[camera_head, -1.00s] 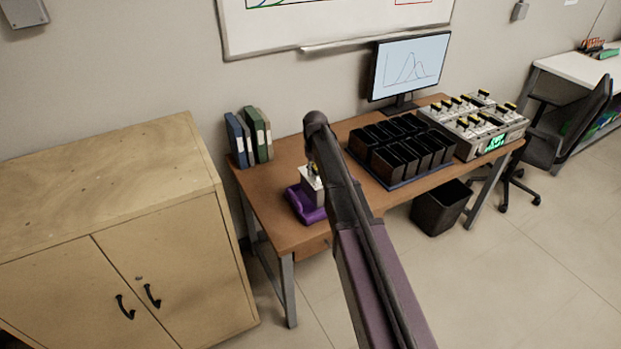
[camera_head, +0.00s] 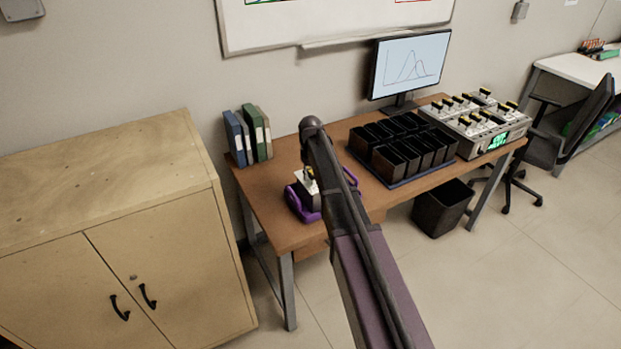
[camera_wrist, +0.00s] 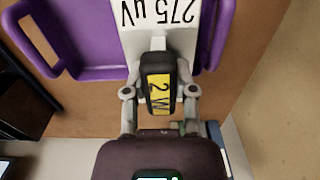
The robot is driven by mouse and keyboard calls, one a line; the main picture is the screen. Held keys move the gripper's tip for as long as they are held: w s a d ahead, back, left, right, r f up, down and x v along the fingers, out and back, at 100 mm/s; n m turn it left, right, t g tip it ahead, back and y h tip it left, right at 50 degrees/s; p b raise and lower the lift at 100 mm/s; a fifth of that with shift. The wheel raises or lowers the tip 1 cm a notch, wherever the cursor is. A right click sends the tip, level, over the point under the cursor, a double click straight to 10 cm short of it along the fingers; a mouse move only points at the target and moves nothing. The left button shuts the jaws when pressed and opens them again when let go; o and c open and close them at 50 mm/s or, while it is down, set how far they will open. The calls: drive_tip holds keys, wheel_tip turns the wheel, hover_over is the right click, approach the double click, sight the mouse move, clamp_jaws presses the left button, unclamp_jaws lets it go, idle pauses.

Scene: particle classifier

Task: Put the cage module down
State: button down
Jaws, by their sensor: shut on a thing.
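The cage module (camera_head: 306,195) is a pale box with a white top marked "275 µV" and a black and yellow handle marked "2 W". In the wrist view the module's white top (camera_wrist: 158,28) and handle (camera_wrist: 159,85) fill the middle. My gripper (camera_wrist: 159,95) is shut on the handle, one finger on each side. A purple tray (camera_head: 293,204) lies on the desk around the module's lower part; its rim (camera_wrist: 88,68) shows beside the module in the wrist view. I cannot tell whether the module's base touches the tray floor. My arm partly covers both in the head view.
The wooden desk (camera_head: 270,195) carries binders (camera_head: 247,138) at the left, a rack of black bins (camera_head: 408,160), a monitor (camera_head: 410,68) and a grey instrument (camera_head: 490,137) with several similar handled modules. A wooden cabinet (camera_head: 110,180) stands left. The desk's front edge is close.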

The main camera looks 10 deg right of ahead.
drive_tip(key=shift+f+b, duration=0.35)
drive_tip(key=shift+f, duration=0.05)
drive_tip(key=shift+c, duration=2.1)
unclamp_jaws()
drive_tip(key=shift+r, duration=0.1)
drive_tip(key=shift+r, duration=0.2)
wheel_tip(320, 180, up, 12)
drive_tip(key=p, duration=1.2)
drive_tip(key=shift+p, duration=0.4)
drive_tip(key=shift+r, duration=0.15)
drive_tip(key=s+d+m, duration=0.1)
drive_tip(key=s+m, duration=0.2)
drive_tip(key=s, duration=2.6)
drive_tip(key=shift+m, duration=0.3)
drive_tip(key=shift+w, duration=0.1)
